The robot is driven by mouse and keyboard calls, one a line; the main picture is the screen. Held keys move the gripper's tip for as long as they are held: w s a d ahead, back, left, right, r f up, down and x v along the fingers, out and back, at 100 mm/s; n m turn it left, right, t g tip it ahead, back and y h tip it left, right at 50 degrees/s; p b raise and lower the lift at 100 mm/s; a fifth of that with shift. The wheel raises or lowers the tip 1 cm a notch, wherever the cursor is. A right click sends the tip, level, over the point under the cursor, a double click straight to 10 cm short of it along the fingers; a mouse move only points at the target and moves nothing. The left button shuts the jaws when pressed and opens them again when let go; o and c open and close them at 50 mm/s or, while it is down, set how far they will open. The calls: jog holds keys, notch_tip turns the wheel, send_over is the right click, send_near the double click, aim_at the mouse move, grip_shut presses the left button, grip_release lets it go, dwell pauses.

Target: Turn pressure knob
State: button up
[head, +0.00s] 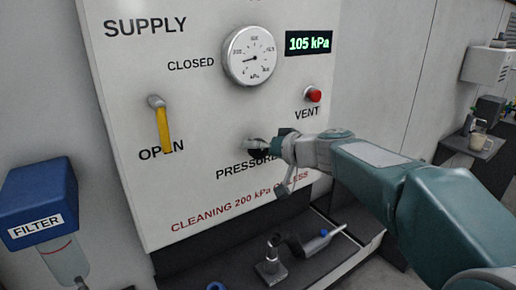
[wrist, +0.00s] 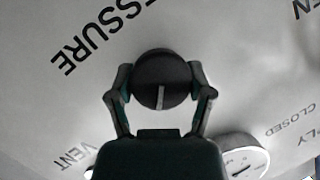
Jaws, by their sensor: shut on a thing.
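The black pressure knob (wrist: 158,75) sits on the white panel, and a pale line shows on its face in the wrist view. My gripper (wrist: 160,93) has one finger on each side of the knob and is shut on it. In the head view my gripper (head: 265,147) covers most of the knob and part of the PRESSURE label. The round gauge (head: 250,56) is above, beside a green display (head: 308,43) that reads 105 kPa.
A yellow supply lever (head: 162,128) points down toward OPEN. A red vent button (head: 313,94) is above and right of the knob. A blue filter (head: 40,202) stands at the left. A dark shelf with a metal fitting (head: 270,262) is below the panel.

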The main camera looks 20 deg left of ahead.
jog(key=shift+w+f+m+g+y, duration=0.15)
jog(key=shift+m+y, duration=0.2)
jog(key=shift+m, duration=0.35)
jog(key=shift+s+m+g+y, duration=0.15)
jog(key=shift+m+y, duration=0.2)
jog(key=shift+m, duration=0.35)
jog(key=shift+w, duration=0.1)
jog(key=o, duration=1.1)
jog(key=shift+w, duration=0.1)
jog(key=shift+o, duration=0.2)
jog(key=v, duration=1.1)
jog(key=shift+d, duration=0.45)
jog(key=shift+s+f, duration=0.1)
jog(key=shift+s, duration=0.1)
